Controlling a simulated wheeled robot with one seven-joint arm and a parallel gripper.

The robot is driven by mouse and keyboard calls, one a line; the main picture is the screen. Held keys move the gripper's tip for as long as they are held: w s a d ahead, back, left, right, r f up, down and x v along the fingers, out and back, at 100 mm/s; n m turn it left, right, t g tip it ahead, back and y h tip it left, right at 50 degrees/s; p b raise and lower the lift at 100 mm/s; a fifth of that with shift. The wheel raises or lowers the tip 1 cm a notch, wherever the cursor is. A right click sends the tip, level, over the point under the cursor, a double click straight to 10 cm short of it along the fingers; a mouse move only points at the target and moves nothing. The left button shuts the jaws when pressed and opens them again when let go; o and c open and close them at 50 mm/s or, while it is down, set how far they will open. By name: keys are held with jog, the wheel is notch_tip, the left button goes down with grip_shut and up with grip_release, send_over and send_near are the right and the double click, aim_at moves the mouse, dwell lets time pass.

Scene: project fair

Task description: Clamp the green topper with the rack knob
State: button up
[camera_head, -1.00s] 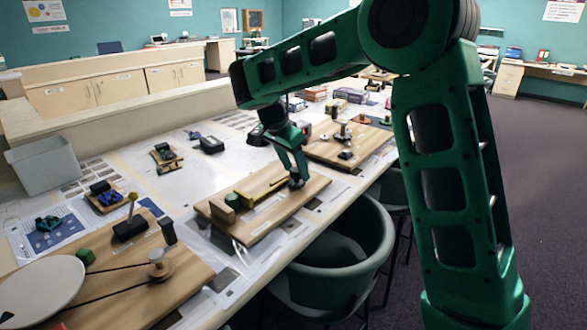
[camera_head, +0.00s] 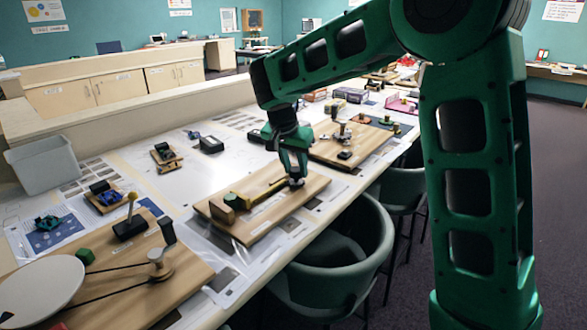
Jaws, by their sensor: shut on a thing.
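A wooden board (camera_head: 268,223) lies on the table in the middle of the view. The small green topper (camera_head: 232,200) sits near its left end, beside a tan wooden block (camera_head: 222,212). A yellowish rack bar (camera_head: 266,190) runs from near the topper toward the right end of the board. There the grey rack knob (camera_head: 296,183) stands. My gripper (camera_head: 296,177) points down at the knob and is shut on it; the fingers partly hide the knob. At this size I cannot tell whether the topper touches both the block and the rack end.
At left is another board with a white disc (camera_head: 38,290), a green cube (camera_head: 85,256) and cords. A further board (camera_head: 352,150) with small parts lies behind my gripper. A grey bin (camera_head: 45,165) stands at far left. Dark chairs (camera_head: 335,262) line the near table edge.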

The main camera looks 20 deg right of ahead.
jog(key=n+y, duration=0.1)
jog(key=n, duration=0.1)
jog(key=n+t, duration=0.1)
jog(key=n, duration=0.2)
jog(key=shift+d+r+y, duration=0.1)
jog(key=shift+y, duration=0.3)
jog(key=shift+n, duration=0.4)
jog(key=o, duration=1)
jog(key=shift+o, duration=0.2)
jog(key=v, duration=1)
jog(key=shift+s+r, duration=0.15)
jog(key=shift+r, duration=0.1)
